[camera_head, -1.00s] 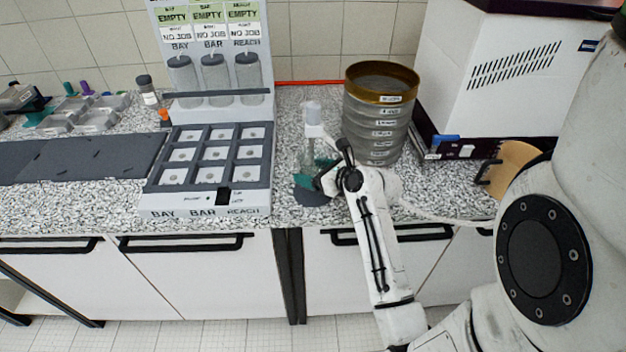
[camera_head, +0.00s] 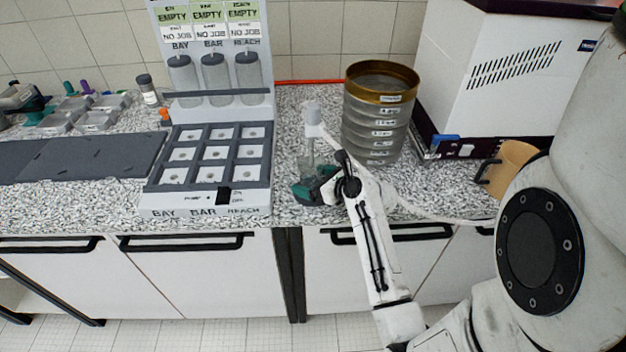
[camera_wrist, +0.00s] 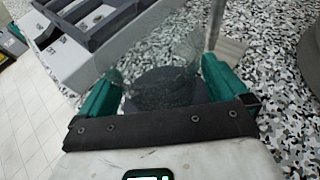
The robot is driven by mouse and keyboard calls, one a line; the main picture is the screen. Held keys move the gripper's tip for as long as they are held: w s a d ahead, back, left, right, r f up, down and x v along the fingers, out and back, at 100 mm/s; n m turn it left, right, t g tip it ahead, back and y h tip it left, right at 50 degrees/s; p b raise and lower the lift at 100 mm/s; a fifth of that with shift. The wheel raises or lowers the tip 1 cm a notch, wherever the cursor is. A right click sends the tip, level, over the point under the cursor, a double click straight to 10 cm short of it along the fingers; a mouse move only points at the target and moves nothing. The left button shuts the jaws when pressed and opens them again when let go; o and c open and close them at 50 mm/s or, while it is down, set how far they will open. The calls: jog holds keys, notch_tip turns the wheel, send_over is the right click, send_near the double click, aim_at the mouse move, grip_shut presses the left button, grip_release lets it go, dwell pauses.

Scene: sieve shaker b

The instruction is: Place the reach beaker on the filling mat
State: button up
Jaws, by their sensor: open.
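A clear glass beaker (camera_head: 306,164) stands upright under the white dispenser head in the head view. In the wrist view the beaker (camera_wrist: 160,55) is between my two green fingers, its glass hard to make out. The dark round filling mat (camera_wrist: 165,92) shows beneath it; in the head view my gripper mostly hides the mat. My gripper (camera_head: 316,190) is open and low around the beaker; the wrist view shows the fingers (camera_wrist: 162,85) spread on either side. I cannot tell whether a finger touches the glass. No label on the beaker is readable.
A sieve stack (camera_head: 380,115) stands close behind my gripper on the right. A rack (camera_head: 208,168) marked BAY, BAR and REACH, with several square cells, stands to the left. A white machine (camera_head: 490,85) is at the back right. A narrow speckled counter strip is free left of the beaker.

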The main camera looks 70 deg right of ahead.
jog(key=shift+r, duration=0.2)
jog(key=b+v, duration=0.1)
jog(key=v, duration=1.1)
jog(key=shift+d, duration=0.1)
jog(key=w+a+f+n+g+y, duration=0.2)
jog(key=w+a+f+n+y, duration=0.15)
jog(key=a+n, duration=0.5)
jog(key=w+a+f+n+g+y, duration=0.2)
jog(key=a+f+n+g+y, duration=0.15)
jog(key=a+n, duration=0.5)
jog(key=s+a+f+n+g, duration=0.1)
jog(key=s+a+n+g, duration=0.1)
jog(key=n, duration=0.5)
jog(key=s+a+f+n+g+h, duration=0.1)
jog(key=s+a+n+g, duration=0.1)
jog(key=a+n, duration=0.3)
jog(key=s+a+f+n+g, duration=0.2)
jog(key=s+a+n, duration=0.1)
jog(key=n, duration=0.8)
jog(key=shift+a+h, duration=0.3)
jog(key=shift+h, duration=0.1)
jog(key=shift+f, duration=0.1)
